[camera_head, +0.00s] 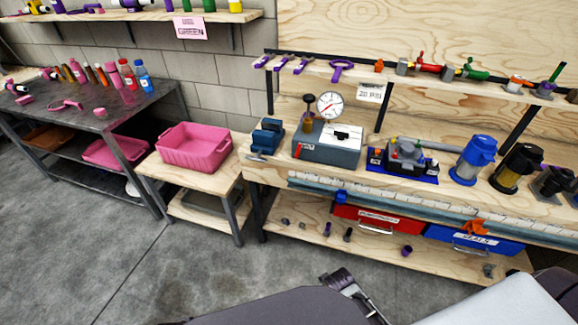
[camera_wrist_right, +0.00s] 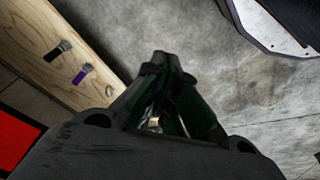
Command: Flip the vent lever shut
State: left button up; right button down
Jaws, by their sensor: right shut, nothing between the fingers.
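A grey test box (camera_head: 326,149) with a round dial gauge (camera_head: 331,104) above it stands on the wooden workbench. A small red lever (camera_head: 297,150) shows at its front left, and a black part lies on its top. Which of these is the vent lever cannot be told for sure. My right gripper (camera_head: 339,277) is low in front of the bench, well below and apart from the box. In the right wrist view its fingers (camera_wrist_right: 160,58) are together and empty, above the floor. My left gripper is not in view.
The lower shelf (camera_head: 290,236) holds small dark and purple parts, a red drawer box (camera_head: 376,219) and a blue one (camera_head: 474,244). A blue vise (camera_head: 266,137), a grey pump on a blue tray and a blue canister (camera_head: 473,160) flank the box. The floor at left is clear.

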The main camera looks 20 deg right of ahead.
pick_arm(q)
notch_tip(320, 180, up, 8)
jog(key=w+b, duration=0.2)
pick_arm(e)
jog(key=w+r+n+t+h+b, duration=0.1)
jog(key=w+r+t+h, duration=0.15)
jog(key=w+r, duration=0.75)
jog(key=w+r+n+t+h, duration=0.15)
jog(key=w+r+t, duration=0.3)
jog(key=r, duration=0.85)
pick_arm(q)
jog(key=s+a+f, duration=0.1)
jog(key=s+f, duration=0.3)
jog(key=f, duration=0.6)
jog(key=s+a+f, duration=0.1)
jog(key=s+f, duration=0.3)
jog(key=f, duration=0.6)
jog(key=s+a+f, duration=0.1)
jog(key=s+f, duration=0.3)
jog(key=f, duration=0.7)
pick_arm(e)
jog(key=w+a+r+n+t, duration=0.4)
jog(key=w+r, duration=0.3)
jog(key=w, duration=0.1)
jog(key=w+a+r+n+t, duration=0.3)
jog(key=w+r+n+t, duration=0.1)
jog(key=w+r, duration=0.3)
jog(key=shift+w+a+h, duration=0.35)
jog(key=shift+w+h, duration=0.05)
jog(key=shift+w, duration=0.1)
